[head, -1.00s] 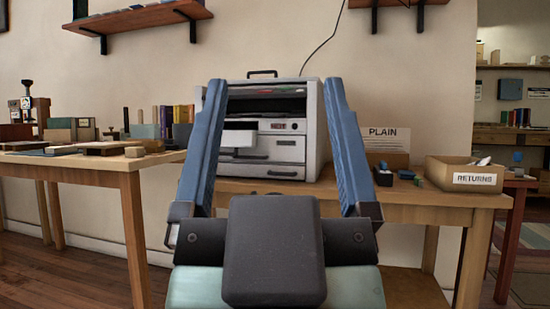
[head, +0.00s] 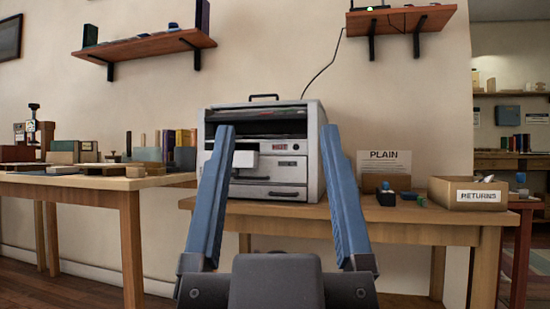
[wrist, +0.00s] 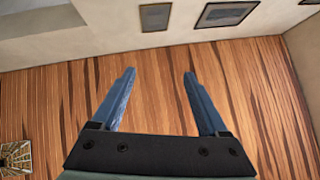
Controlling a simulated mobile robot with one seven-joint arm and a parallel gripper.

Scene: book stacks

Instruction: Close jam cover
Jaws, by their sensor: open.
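A grey box-shaped machine (head: 316,160) with a black top handle stands on a wooden table. Its upper front is a dark open recess (head: 268,125). A white block-like part (head: 245,159) sticks out of its front on the left, above a lower panel with a dark handle. I cannot tell for sure which part is the jam cover. My gripper (head: 277,130) is open and empty, its two blue fingers in front of the machine in the picture and partly hiding its sides.
The machine's table (head: 400,212) also holds a RETURNS box (head: 467,193), a PLAIN sign (head: 384,160) and small dark items. A table (head: 95,181) with books and blocks stands left. Wall shelves (head: 150,46) hang above. The wrist view shows bare wooden floor (wrist: 255,85).

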